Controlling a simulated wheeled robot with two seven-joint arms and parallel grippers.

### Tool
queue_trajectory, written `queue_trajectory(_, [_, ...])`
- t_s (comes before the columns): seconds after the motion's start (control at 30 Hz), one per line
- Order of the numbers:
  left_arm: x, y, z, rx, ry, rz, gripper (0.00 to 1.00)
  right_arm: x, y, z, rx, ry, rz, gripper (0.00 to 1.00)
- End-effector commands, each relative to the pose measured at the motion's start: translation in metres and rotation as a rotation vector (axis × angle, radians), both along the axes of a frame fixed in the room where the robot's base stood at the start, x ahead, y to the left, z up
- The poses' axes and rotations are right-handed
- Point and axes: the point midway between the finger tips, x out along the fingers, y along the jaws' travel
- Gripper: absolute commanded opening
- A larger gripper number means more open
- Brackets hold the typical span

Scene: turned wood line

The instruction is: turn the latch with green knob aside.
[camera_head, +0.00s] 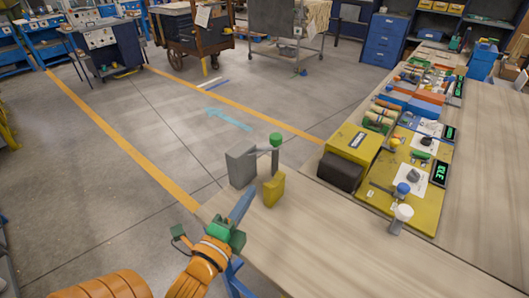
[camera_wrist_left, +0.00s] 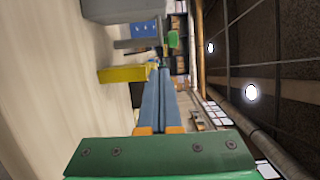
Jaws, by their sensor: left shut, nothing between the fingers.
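The latch (camera_head: 262,151) is a thin grey bar with a green knob (camera_head: 276,139) at its right end. It stands beside an upright grey block (camera_head: 241,166) near the table's left edge. A small yellow block (camera_head: 273,189) is just below the knob in the head view. My left gripper (camera_head: 247,195) has blue fingers, shut and empty, left of the yellow block. In the left wrist view the shut fingers (camera_wrist_left: 163,66) point toward the green knob (camera_wrist_left: 173,39), with the yellow block (camera_wrist_left: 125,74) beside them. I cannot tell whether they touch anything.
A yellow board (camera_head: 378,200) with knobs and a display lies to the right, beside a yellow-and-black box (camera_head: 352,145). The wooden tabletop (camera_head: 330,235) is bare in front. Open floor lies left.

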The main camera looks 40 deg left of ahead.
Motion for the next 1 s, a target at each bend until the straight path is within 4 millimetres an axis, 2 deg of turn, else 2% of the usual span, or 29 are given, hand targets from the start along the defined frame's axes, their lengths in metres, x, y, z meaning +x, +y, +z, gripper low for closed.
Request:
queue_trajectory(0.1, [0.023,0.004,0.005,0.001,-0.006,-0.001,0.0,-0.002,0.0,0.009,0.0,0.003,0.0,0.5])
queue_trajectory(0.43, [0.093,0.016,0.003,-0.001,-0.003,0.0,0.0,-0.004,0.0,0.022,0.0,0.009,0.0,0.5])
queue_trajectory(0.53, [0.101,0.032,0.003,0.003,0.0,0.0,0.0,-0.004,0.0,0.026,0.0,0.008,-0.001,0.5])
queue_trajectory(0.7, [0.111,0.046,0.001,0.002,-0.001,-0.001,0.0,-0.003,0.0,0.028,0.001,0.007,-0.001,0.5])
queue_trajectory(1.0, [0.112,0.049,0.0,-0.001,0.0,-0.001,0.0,-0.003,0.001,0.028,0.001,0.006,-0.001,0.5])
